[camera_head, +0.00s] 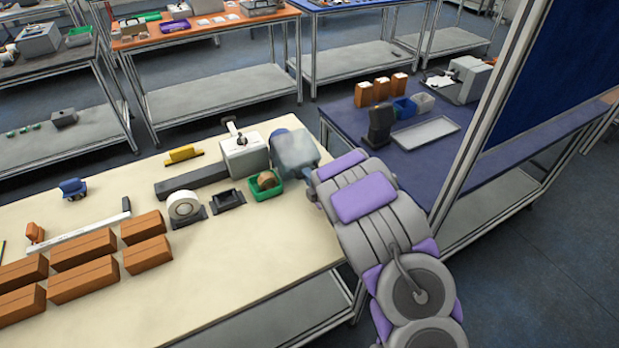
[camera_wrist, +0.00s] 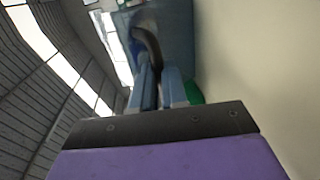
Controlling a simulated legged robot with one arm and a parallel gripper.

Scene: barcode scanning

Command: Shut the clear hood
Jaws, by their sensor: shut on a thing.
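The clear hood (camera_head: 294,148) shows in the head view as a smoky blue-grey see-through cover. It stands beside the right side of a white-grey machine (camera_head: 243,154) and looks swung open. My arm's end reaches the hood from the right, and my gripper's fingers are hidden there. In the wrist view my gripper (camera_wrist: 158,82) has its two blue-grey fingers shut on a dark curved bar (camera_wrist: 149,42), which seems to be the hood's handle. A blue-grey surface (camera_wrist: 178,35) behind the bar is probably the hood.
A green bin (camera_head: 264,190) holding a brown item sits just in front of the hood. A white tape roll (camera_head: 184,206), a black tray (camera_head: 228,200) and several brown boxes (camera_head: 85,279) share the cream table (camera_head: 230,262). Its front right is clear.

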